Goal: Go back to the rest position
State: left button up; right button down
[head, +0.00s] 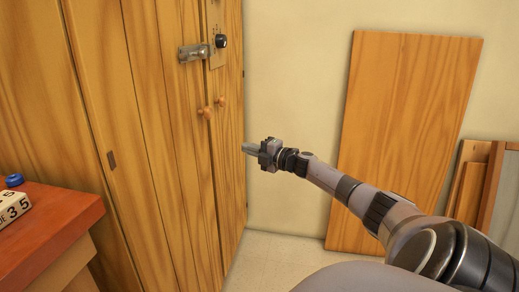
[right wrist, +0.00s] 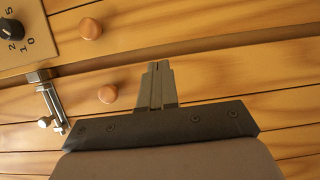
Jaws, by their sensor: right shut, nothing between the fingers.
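My right gripper (head: 250,149) is shut and empty. In the head view it points left toward the wooden cabinet (head: 160,150), below and to the right of its two round knobs, apart from them as far as I can see. In the right wrist view the closed fingers (right wrist: 157,85) show in front of the cabinet boards. My right arm (head: 345,190) reaches in from the lower right. My left gripper is not in either view.
The cabinet has a metal latch (head: 193,52), a black dial (head: 221,41) and wooden knobs (head: 206,112). A red-topped table (head: 60,215) stands at the lower left. A wooden panel (head: 405,125) leans on the back wall. Floor (head: 270,265) shows between cabinet and panel.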

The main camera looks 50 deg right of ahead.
jog(key=shift+s+d, duration=0.3)
jog(key=shift+s, duration=0.4)
jog(key=shift+s+d, duration=0.3)
jog(key=shift+s, duration=0.35)
